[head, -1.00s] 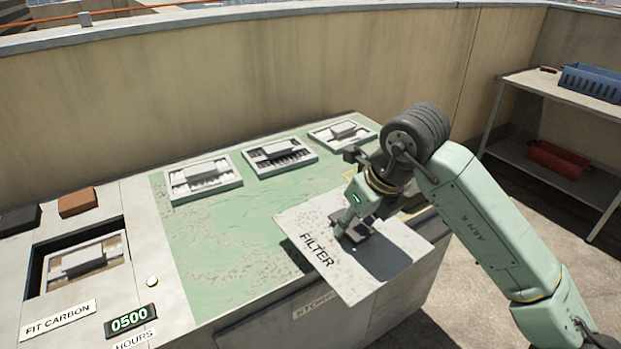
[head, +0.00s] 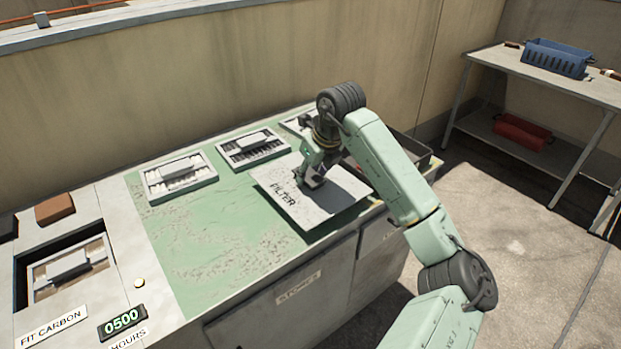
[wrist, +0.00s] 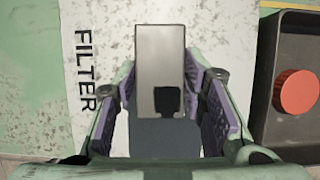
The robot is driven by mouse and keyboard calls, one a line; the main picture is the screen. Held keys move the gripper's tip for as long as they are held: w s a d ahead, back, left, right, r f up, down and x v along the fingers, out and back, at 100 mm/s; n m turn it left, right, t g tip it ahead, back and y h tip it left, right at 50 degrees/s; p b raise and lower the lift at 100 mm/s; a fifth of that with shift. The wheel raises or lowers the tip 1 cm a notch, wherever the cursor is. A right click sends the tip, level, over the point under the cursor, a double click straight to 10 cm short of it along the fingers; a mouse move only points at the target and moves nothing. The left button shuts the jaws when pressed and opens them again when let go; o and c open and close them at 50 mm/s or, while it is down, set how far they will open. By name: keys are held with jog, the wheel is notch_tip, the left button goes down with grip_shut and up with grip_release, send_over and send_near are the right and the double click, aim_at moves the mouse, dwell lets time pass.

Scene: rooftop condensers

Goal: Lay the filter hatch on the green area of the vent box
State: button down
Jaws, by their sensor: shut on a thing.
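The filter hatch (head: 291,205) is a pale flat square plate marked FILTER. It is over the right part of the green area (head: 215,232) on top of the vent box (head: 345,250). I cannot tell whether it touches the surface or hovers just above it. My gripper (head: 316,180) is shut on the hatch's raised handle. In the wrist view the handle (wrist: 160,68) stands between my fingers (wrist: 165,112), with the FILTER lettering to its left. The green area shows bare to the left of the hatch.
Framed filter cartridges (head: 180,176) line the back of the green area. An open bay (head: 66,268) and a brown block (head: 54,208) are at left. A dark tray with a red knob (wrist: 296,92) is close right of the hatch.

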aim_at(313, 178)
jog(key=shift+f+p, duration=0.5)
jog(key=shift+f, duration=1.1)
jog(key=shift+f, duration=0.15)
jog(key=c, duration=1)
grip_release()
